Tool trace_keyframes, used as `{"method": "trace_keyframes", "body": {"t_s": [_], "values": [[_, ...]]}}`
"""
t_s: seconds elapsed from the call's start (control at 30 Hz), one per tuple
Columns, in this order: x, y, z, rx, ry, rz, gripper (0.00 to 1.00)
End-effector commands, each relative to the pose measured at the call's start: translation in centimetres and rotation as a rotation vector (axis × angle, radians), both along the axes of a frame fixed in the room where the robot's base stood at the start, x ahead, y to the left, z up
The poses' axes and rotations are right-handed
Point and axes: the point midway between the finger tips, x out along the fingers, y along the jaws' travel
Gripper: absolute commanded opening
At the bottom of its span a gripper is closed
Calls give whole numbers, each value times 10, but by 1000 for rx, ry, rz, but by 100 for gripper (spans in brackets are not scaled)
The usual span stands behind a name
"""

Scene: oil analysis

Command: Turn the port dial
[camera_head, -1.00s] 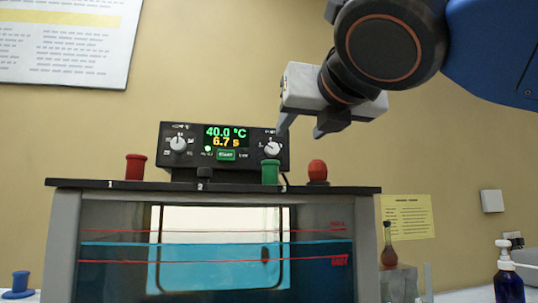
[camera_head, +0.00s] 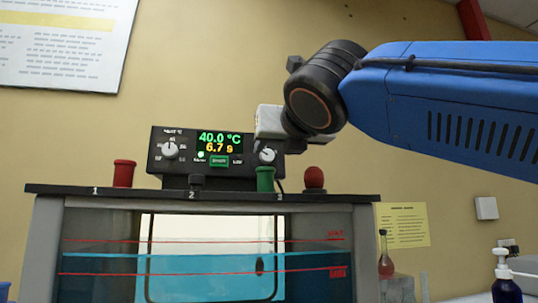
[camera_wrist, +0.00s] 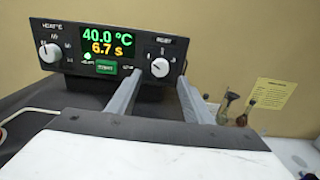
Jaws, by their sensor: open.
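The port dial (camera_head: 267,155) is a round white knob on the right side of a black control panel (camera_head: 188,170). In the wrist view the dial (camera_wrist: 160,67) shows between my two fingers, near the line of their tips. My gripper (camera_wrist: 159,79) is open and empty, with one finger to each side of the dial as seen from the wrist. I cannot tell how much depth lies between the fingertips and the knob. In the head view my gripper's white body is just above and right of the dial, and its fingers are mostly hidden.
A second white knob (camera_head: 170,149) is on the panel's left, beside a lit display (camera_head: 219,141) and a green button (camera_head: 219,161). Red (camera_head: 123,173) and green (camera_head: 265,178) stoppers stand on the bath lid (camera_head: 240,192) below. A flask (camera_head: 386,255) stands at right.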

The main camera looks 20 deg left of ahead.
Motion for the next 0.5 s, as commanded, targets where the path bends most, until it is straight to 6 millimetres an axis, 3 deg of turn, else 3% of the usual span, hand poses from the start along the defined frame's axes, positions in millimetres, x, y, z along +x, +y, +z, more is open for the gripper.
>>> {"method": "trace_keyframes", "body": {"t_s": [0.2,0.5], "values": [[33,20,-1,-1,0,-2,46],[56,34,0,1,-1,0,46]]}}
